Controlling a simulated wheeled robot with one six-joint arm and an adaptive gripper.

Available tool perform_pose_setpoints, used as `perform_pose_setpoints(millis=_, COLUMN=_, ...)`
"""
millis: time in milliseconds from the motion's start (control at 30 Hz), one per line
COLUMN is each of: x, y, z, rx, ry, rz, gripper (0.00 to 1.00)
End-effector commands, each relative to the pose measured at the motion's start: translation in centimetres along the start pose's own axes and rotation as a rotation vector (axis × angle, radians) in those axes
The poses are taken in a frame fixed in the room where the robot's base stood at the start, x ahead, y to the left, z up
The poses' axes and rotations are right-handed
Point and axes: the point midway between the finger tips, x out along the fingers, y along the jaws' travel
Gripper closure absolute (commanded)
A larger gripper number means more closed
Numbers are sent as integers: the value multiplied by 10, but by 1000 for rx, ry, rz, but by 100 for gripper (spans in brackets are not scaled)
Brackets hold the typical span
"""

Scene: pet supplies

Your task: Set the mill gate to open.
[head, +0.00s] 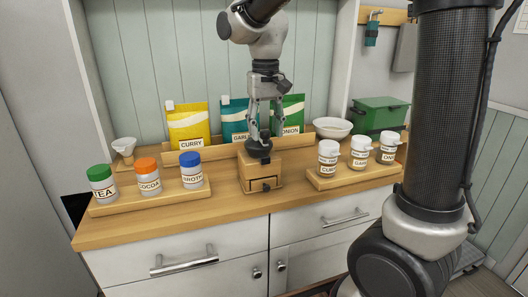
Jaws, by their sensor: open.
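The mill (246,181) is a small wooden box with a dark rounded top (258,149) and a drawer-like front with a small dark knob. It stands upright in the middle of the wooden counter. My gripper (266,132) points straight down over the dark top, with its fingers apart. The fingertips are close to the top; I cannot tell whether they touch it. I cannot make out the gate or its setting from this view.
Left of the mill, a wooden tray (150,204) holds jars with green, orange and blue lids. Right, another tray (325,184) holds white-lidded shakers. Behind are yellow, teal and green pouches, a white bowl (332,128) and a green box (380,114). The front counter edge is clear.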

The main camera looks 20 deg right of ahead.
Motion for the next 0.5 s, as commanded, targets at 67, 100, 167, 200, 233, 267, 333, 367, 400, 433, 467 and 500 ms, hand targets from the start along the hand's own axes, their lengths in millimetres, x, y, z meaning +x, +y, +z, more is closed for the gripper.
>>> perform_pose_setpoints(millis=67, x=4, y=0, z=0, rx=7, ry=-2, rz=1, gripper=54)
perform_pose_setpoints(millis=100, x=7, y=0, z=0, rx=9, ry=-3, rz=1, gripper=54)
perform_pose_setpoints(millis=167, x=14, y=0, z=0, rx=11, ry=-4, rz=1, gripper=54)
perform_pose_setpoints(millis=200, x=21, y=0, z=1, rx=10, ry=-5, rz=2, gripper=54)
perform_pose_setpoints(millis=233, x=26, y=0, z=1, rx=10, ry=-6, rz=2, gripper=54)
perform_pose_setpoints(millis=267, x=32, y=0, z=1, rx=10, ry=-5, rz=2, gripper=54)
perform_pose_setpoints(millis=333, x=44, y=0, z=1, rx=10, ry=-5, rz=2, gripper=54)
perform_pose_setpoints(millis=367, x=49, y=0, z=1, rx=10, ry=-5, rz=2, gripper=54)
perform_pose_setpoints(millis=400, x=55, y=0, z=1, rx=10, ry=-5, rz=2, gripper=54)
perform_pose_setpoints(millis=433, x=60, y=0, z=1, rx=10, ry=-5, rz=2, gripper=54)
perform_pose_setpoints(millis=467, x=63, y=0, z=1, rx=10, ry=-3, rz=1, gripper=54)
perform_pose_setpoints(millis=500, x=68, y=0, z=1, rx=10, ry=-3, rz=1, gripper=54)
